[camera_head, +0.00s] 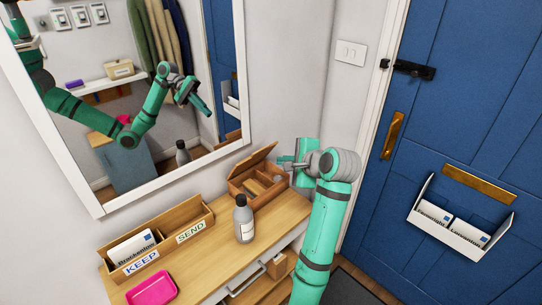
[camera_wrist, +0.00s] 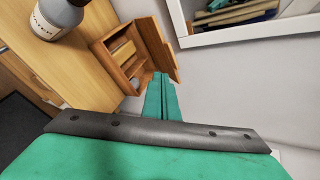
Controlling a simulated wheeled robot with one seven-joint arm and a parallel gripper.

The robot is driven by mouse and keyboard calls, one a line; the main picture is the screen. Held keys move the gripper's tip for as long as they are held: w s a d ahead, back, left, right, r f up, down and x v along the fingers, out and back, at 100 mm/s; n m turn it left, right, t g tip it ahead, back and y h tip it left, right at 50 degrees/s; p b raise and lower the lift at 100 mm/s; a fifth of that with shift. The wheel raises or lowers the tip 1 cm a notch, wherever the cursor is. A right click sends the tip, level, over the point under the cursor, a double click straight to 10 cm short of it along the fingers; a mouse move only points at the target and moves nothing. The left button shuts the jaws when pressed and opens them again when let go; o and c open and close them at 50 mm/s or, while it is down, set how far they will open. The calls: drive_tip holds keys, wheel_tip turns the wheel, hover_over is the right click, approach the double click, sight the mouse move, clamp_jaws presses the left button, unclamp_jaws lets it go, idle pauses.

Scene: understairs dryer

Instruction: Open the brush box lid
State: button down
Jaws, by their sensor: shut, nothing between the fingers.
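The wooden brush box (camera_head: 262,196) stands on the wooden shelf top below the mirror. Its lid (camera_head: 252,160) is raised and tilted up at the back, so the inside compartments show. In the wrist view the box (camera_wrist: 104,50) also shows open, with its lid (camera_wrist: 158,48) standing along its right side. My gripper (camera_head: 283,161) is at the right end of the box, close to the lid. In the wrist view its shut, empty fingers (camera_wrist: 161,80) point at the near end of the lid. I cannot tell whether they touch it.
A grey bottle (camera_head: 243,220) stands just in front of the box. A KEEP/SEND letter tray (camera_head: 190,219) and a pink dish (camera_head: 152,287) sit to the left. The mirror (camera_head: 100,205) hangs behind. A blue door (camera_head: 455,120) with a white letter holder (camera_head: 468,236) is at right.

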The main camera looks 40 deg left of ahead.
drive_tip(key=w+d+f+m+g+y, duration=0.2)
drive_tip(key=w+f+m+g+y, duration=0.15)
drive_tip(key=f+m, duration=0.4)
drive_tip(key=m+y, duration=0.1)
drive_tip(key=m, duration=0.2)
approach(260, 152)
wheel_tip(260, 152, down, 4)
drive_tip(key=a, duration=0.3)
drive_tip(key=shift+w+a+r+t, duration=0.1)
drive_tip(key=shift+a+r+t, duration=0.45)
drive_tip(key=shift+a+r, duration=0.65)
drive_tip(key=shift+a, duration=0.1)
